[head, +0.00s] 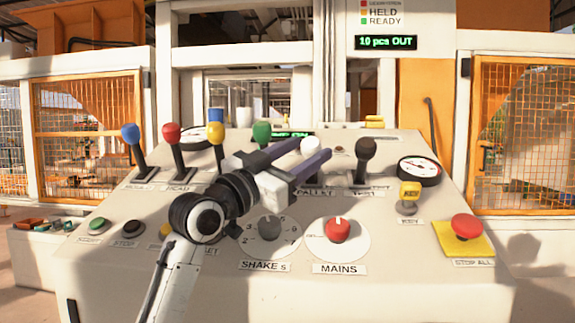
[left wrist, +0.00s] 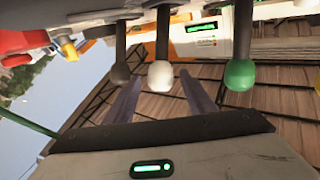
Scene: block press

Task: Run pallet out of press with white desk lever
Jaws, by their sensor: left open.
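The white desk lever's knob (head: 310,142) shows above the PALLET label on the sloped desk, partly hidden by my left gripper (head: 313,150). My left gripper is open, and its two dark fingers reach over the desk toward the white lever. In the left wrist view, the white knob (left wrist: 160,76) appears between the two spread fingers (left wrist: 161,96), with a gap on each side. I cannot tell how deep the knob sits between them. My right gripper is not in view.
Blue (head: 131,133), red (head: 171,132), yellow (head: 215,132) and green (head: 262,133) levers stand to the left. A black lever (head: 366,148) stands close on the right. A red stop button (head: 466,226) is at the desk's right. A display (head: 386,43) reads "10 pcs OUT".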

